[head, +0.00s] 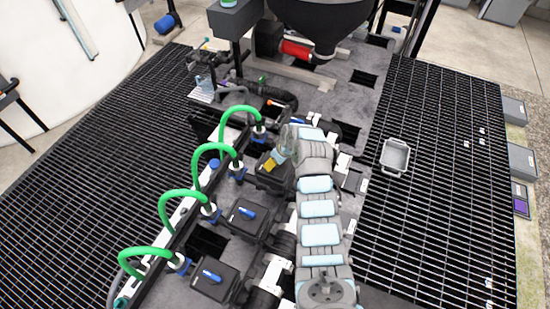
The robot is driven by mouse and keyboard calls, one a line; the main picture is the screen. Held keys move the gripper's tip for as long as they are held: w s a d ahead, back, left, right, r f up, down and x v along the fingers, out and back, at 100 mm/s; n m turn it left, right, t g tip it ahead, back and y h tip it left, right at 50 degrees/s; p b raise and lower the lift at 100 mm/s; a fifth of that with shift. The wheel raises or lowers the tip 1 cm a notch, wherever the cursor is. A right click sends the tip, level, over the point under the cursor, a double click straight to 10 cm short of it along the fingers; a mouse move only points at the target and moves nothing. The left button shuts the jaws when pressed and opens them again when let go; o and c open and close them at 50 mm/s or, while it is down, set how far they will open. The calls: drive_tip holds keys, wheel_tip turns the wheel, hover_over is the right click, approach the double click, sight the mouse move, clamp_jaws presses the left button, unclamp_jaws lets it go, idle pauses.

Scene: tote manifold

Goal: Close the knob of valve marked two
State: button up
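Black valve boxes stand in a row along the grey manifold. The nearest box has a blue knob (211,276), and the one behind it has another blue knob (246,212). A third black valve box (268,180) lies under the end of my arm. My gripper (273,162) is low over this third box, with a yellow patch at its tip; I cannot tell whether that patch belongs to the gripper or the valve. The third box's knob is hidden or too small to make out, as are the finger gap and any contact. No number marking is readable, so I cannot tell which valve is two.
Green hoses (178,195) arch along the left of the valves. A grey tote (395,157) sits on the right grating. Black grating (440,200) on both sides is mostly clear.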

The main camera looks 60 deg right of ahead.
drive_tip(key=m+h+p, duration=0.1)
drive_tip(key=m+p, duration=0.2)
drive_tip(key=m, duration=0.1)
drive_tip(key=shift+a+r+m+g, duration=0.1)
drive_tip(key=shift+m+g, duration=0.2)
drive_tip(key=shift+g, duration=0.1)
drive_tip(key=m+g+h+p, duration=0.1)
drive_tip(key=m, duration=0.2)
drive_tip(key=shift+w+m+h+p, duration=0.1)
drive_tip(key=shift+m+h+p, duration=0.2)
drive_tip(key=shift+p, duration=0.1)
drive_tip(key=m+g, duration=0.1)
drive_tip(key=m, duration=0.1)
drive_tip(key=shift+m, duration=0.3)
drive_tip(key=shift+m+g+h, duration=0.3)
drive_tip(key=shift+m+g, duration=0.4)
drive_tip(key=shift+m, duration=1.2)
drive_tip(key=o, duration=1.2)
